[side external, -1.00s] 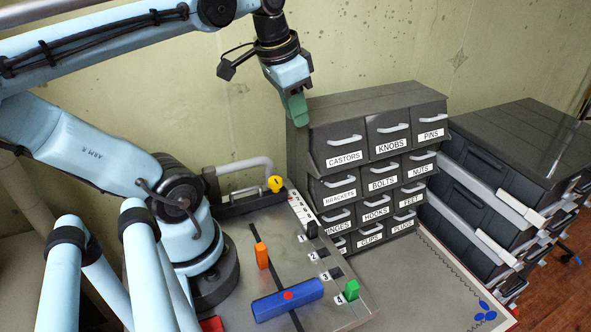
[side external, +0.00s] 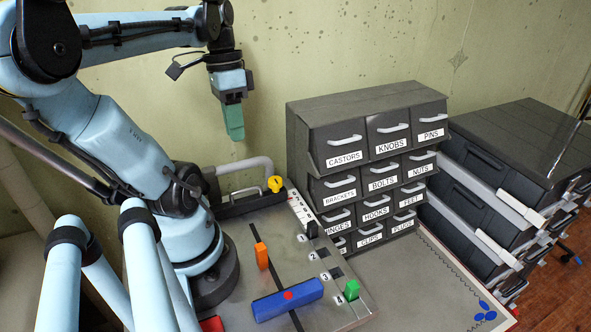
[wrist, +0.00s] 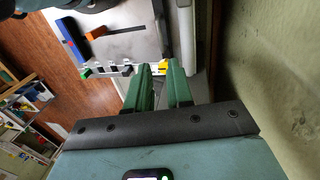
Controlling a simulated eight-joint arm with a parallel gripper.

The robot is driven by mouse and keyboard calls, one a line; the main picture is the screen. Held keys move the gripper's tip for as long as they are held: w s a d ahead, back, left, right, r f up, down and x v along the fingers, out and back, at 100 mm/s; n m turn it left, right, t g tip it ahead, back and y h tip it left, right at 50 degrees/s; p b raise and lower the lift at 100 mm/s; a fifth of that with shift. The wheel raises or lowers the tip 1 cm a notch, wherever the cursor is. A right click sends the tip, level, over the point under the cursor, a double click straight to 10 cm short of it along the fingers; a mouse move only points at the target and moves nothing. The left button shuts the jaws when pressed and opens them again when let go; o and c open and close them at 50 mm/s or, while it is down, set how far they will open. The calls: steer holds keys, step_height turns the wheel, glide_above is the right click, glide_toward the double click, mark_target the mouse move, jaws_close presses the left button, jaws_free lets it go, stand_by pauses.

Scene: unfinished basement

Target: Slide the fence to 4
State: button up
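A grey metal plate (side external: 290,245) carries a dark slot and marks 1 to 4 along its right side. A blue bar with a red dot (side external: 287,300) lies across the slot near mark 4; I cannot tell for certain that it is the fence. An orange upright piece (side external: 262,256) stands by the slot. A black block (side external: 312,230) is at 1 and a green block (side external: 352,290) at 4. My gripper (side external: 234,125) hangs empty above the plate's back, touching nothing. In the wrist view its green fingers (wrist: 160,75) are apart.
A grey handle on a dark base (side external: 240,190) with a yellow knob (side external: 275,184) is at the plate's back. A labelled drawer cabinet (side external: 370,165) stands close on the right. More dark drawers (side external: 510,180) stand farther right. The air above the plate is clear.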

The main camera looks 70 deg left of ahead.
mark_target(246, 189)
steer(key=shift+d+f, duration=0.4)
steer(key=shift+f, duration=1.55)
steer(key=shift+d+f, duration=0.4)
steer(key=shift+f, duration=1.55)
steer(key=shift+d+f, duration=0.4)
steer(key=shift+f, duration=1.55)
jaws_close()
